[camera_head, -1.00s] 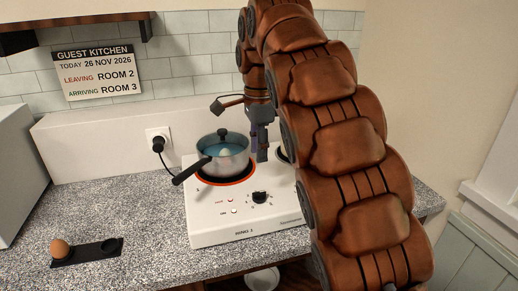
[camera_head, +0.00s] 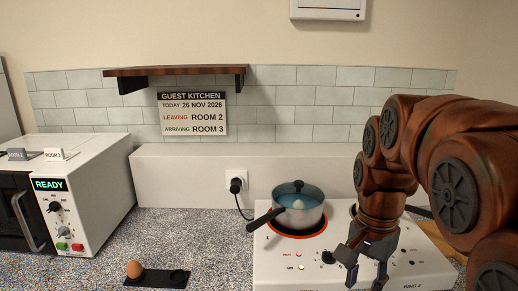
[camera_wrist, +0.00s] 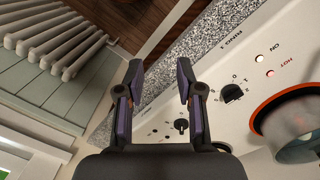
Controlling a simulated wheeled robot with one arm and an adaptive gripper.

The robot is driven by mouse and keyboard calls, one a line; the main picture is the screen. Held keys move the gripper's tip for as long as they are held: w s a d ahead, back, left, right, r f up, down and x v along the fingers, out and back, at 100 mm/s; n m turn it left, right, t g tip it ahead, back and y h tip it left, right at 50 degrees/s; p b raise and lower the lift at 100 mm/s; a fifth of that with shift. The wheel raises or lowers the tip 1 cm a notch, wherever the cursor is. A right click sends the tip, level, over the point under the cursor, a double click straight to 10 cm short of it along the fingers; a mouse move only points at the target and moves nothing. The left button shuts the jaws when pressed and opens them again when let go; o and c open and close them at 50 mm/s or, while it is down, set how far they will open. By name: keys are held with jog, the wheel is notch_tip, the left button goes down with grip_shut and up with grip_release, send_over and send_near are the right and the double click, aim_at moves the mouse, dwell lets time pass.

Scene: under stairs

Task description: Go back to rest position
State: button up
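My arm is copper-brown and folds down from the right in the head view. My gripper (camera_head: 366,278) hangs over the front right part of the white hob, pointing down. In the wrist view my gripper (camera_wrist: 160,85) has its two fingers wide apart with nothing between them. Past the fingers lie the speckled counter edge and the hob's front panel. The hob (camera_head: 300,268) carries a pot (camera_head: 298,212) on its left, orange-ringed burner.
A brown egg (camera_head: 134,269) sits in a black holder (camera_head: 158,279) on the counter. A white microwave (camera_head: 92,190) reading READY stands at the left. A wooden shelf (camera_head: 175,72) and a sign (camera_head: 192,113) are on the wall. In the wrist view a radiator (camera_wrist: 52,38) shows at upper left.

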jog(key=s+f+n, duration=0.4)
jog(key=s+f, duration=0.1)
jog(key=s, duration=0.4)
jog(key=s+a+f+n+g+p, duration=0.1)
jog(key=s+f+n, duration=0.3)
jog(key=s, duration=0.5)
jog(key=shift+s+f+n, duration=0.15)
jog(key=shift+f+n, duration=0.25)
jog(key=shift+n, duration=0.4)
